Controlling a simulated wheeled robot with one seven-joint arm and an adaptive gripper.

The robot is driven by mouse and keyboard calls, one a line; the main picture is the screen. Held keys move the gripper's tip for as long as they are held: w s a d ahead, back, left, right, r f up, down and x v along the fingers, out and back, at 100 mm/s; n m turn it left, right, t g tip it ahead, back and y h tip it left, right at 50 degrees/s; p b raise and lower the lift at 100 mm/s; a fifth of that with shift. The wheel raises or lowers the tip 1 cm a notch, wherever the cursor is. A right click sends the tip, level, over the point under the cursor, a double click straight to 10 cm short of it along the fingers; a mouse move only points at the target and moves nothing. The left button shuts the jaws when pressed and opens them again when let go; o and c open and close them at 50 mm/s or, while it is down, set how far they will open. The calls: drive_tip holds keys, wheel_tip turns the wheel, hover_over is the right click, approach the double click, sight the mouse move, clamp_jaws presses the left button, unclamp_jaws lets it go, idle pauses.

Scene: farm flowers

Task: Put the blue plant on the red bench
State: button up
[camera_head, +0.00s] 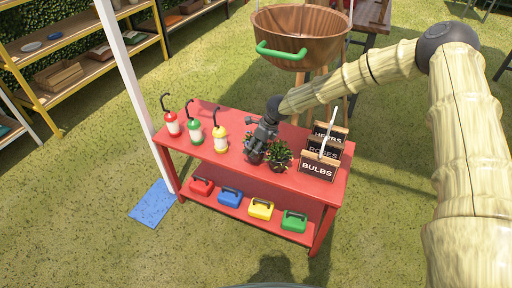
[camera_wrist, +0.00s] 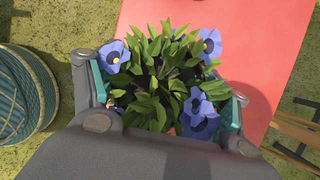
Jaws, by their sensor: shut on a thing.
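The blue plant (camera_wrist: 160,65), with blue flowers and green leaves, sits between the two fingers of my gripper (camera_wrist: 168,103) in the wrist view. My gripper (camera_head: 259,141) is shut on it. In the head view the blue plant (camera_head: 253,157) is small and dark, partly hidden under my gripper. The red bench (camera_head: 233,168) stands in the middle of the head view, and its red top (camera_wrist: 265,35) lies below the plant in the wrist view. I cannot tell whether the pot touches the bench top.
A second plant (camera_head: 280,154) stands just right of it. Red, green and yellow bottles (camera_head: 195,132) stand left on the bench. Signs (camera_head: 318,168) stand right. Several coloured boxes (camera_head: 261,209) line the lower shelf. A wooden tub (camera_head: 300,40) is behind.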

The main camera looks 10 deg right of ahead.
drive_tip(key=shift+f, duration=0.85)
drive_tip(key=shift+f, duration=0.1)
drive_tip(key=o, duration=1.2)
drive_tip(key=shift+v, duration=3.85)
